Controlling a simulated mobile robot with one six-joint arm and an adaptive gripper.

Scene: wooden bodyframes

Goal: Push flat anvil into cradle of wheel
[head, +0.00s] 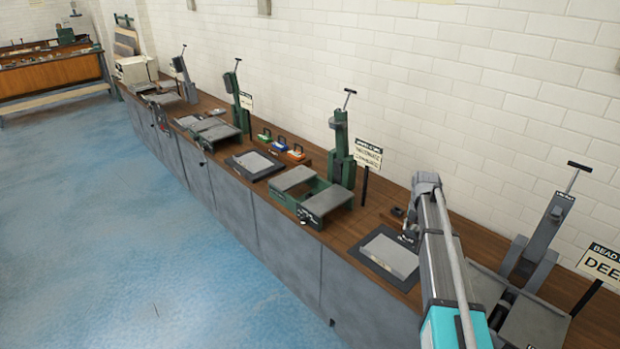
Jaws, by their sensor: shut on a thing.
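My gripper (408,238) points down at the end of my arm, low over the bench by the back edge of a grey plate (386,258). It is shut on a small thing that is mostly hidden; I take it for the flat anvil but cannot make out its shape. A green upright machine with a T-handle (341,150) stands left of my gripper. I cannot tell which one is the wheel, and no cradle shows clearly.
A small dark block (397,211) lies on the wooden bench behind the plate. Signs stand beside the green machine (367,156) and at the far right (603,262). Green, blue and orange trays (280,143) sit farther left. The blue floor (130,230) is open.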

